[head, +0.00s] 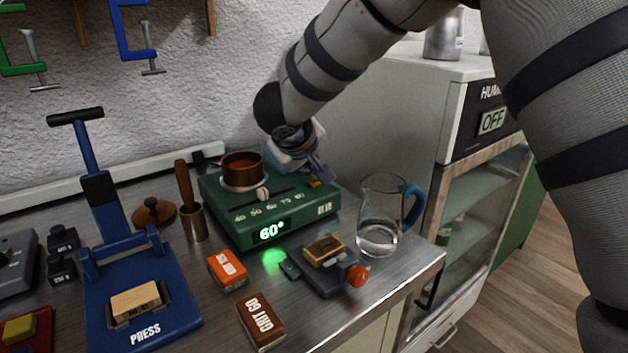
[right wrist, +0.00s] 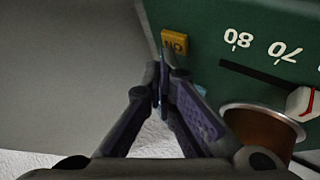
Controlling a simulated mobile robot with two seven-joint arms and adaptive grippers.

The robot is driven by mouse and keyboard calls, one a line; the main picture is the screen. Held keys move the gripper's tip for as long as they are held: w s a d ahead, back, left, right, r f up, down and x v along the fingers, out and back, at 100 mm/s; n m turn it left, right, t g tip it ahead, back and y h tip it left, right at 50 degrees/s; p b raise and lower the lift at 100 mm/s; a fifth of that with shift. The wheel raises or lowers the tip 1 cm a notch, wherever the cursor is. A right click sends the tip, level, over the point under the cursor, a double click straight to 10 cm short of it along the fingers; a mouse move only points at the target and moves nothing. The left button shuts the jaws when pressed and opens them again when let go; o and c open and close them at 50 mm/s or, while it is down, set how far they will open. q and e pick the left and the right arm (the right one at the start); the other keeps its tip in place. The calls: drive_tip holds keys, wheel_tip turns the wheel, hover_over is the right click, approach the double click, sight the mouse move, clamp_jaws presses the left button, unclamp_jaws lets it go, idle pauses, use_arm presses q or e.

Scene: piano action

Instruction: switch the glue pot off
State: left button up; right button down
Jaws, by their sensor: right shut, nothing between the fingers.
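The glue pot is a green box (head: 245,222) with a copper pot (head: 242,168) on top and a lit display (head: 272,231) reading 60°. In the right wrist view its green top (right wrist: 225,20) shows a yellow switch (right wrist: 174,42) marked ON, at the box's edge. My right gripper (head: 318,176) is over the box's right end, fingers pointing down. In the right wrist view the gripper (right wrist: 163,75) is shut and empty, its tips close to the yellow switch; I cannot tell whether they touch. My left gripper is not in view.
A glass jug (head: 379,225) with a blue handle stands right of the box. A small clamp block (head: 325,262), an orange block (head: 228,270) and a grit block (head: 261,321) lie in front. A blue press (head: 145,290) stands left. A white cabinet (head: 400,110) is behind right.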

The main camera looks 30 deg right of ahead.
sight(310, 181)
drive_tip(key=shift+f, duration=0.15)
drive_tip(key=shift+f, duration=0.15)
idle(0.5)
drive_tip(key=shift+r, duration=0.6)
wheel_tip(310, 181, up, 6)
idle(0.3)
